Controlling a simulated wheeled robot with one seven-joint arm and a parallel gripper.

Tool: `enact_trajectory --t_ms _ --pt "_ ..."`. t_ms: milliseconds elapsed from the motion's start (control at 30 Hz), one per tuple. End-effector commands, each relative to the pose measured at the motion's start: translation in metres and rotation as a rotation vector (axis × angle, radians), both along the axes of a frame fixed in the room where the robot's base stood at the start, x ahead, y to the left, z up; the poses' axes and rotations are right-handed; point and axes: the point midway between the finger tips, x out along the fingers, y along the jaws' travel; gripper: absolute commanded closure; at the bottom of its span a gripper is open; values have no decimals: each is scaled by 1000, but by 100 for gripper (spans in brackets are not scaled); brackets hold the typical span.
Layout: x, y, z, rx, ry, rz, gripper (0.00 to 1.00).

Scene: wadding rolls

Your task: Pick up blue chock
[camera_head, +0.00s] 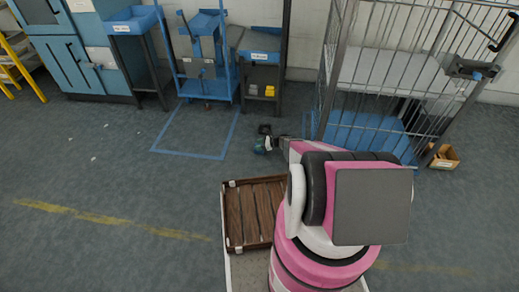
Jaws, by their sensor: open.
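My pink and white arm reaches forward over the floor at the centre right of the head view. Its far end, my gripper (268,143), is small and dark and partly hidden by my own arm. It is open, and I see nothing held in it. A small teal-blue patch (259,150) shows right at this end; I cannot tell whether it is the blue chock or part of something else. No other blue chock can be made out. A small black object (265,129) shows just beyond.
A blue floor outline (187,154) lies left of my gripper. A blue trolley (207,88) and a side table (262,58) stand behind. A wire cage (392,90) is at right, with a small wooden box (444,157) beside it. The left floor is mostly clear.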

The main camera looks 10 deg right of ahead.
Motion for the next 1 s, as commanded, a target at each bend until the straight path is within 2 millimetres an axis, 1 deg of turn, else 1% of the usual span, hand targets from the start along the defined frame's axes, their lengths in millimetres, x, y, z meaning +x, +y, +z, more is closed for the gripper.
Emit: enact_trajectory --t_ms 133,167,200,300,767,867,1000 --pt "0 0 0 0 0 0 49" --pt "0 0 0 0 0 0 59" --pt "0 0 0 0 0 0 72" --pt "0 0 0 0 0 0 100" --pt "-1 0 4 1 0 0 100" --pt "-1 0 8 1 -1 0 100" --pt "-2 0 19 1 -1 0 100"
